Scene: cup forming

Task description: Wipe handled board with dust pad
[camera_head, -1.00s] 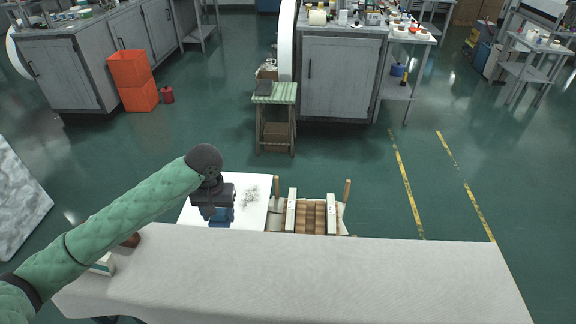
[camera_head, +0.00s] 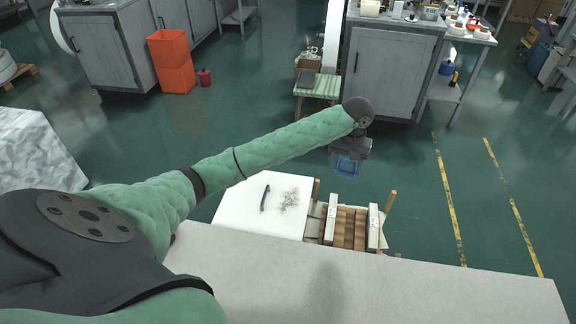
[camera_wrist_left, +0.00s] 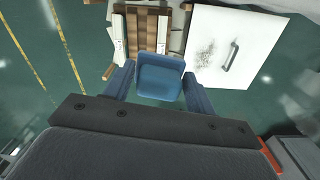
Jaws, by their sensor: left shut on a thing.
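The handled board (camera_head: 240,216) is a white square panel with a dark bar handle (camera_head: 265,198) on top. A grey speckled dust patch (camera_head: 289,199) lies right of the handle in the head view. In the wrist view the board (camera_wrist_left: 262,28) is at the upper right, its handle (camera_wrist_left: 230,57) and dust patch (camera_wrist_left: 206,52) in plain sight. My left gripper (camera_head: 349,160) is shut on the blue dust pad (camera_wrist_left: 160,78), with a finger on each side. It holds the pad up in the air, off the board, to its right and beyond it. My right gripper is not in view.
A slatted wooden stand (camera_head: 346,229) with pale rails and upright posts is beside the board. A cloth-covered table (camera_head: 400,285) lies in front. A small striped stool (camera_head: 318,86) and a grey cabinet (camera_head: 391,75) stand farther back. Green floor is open on the right.

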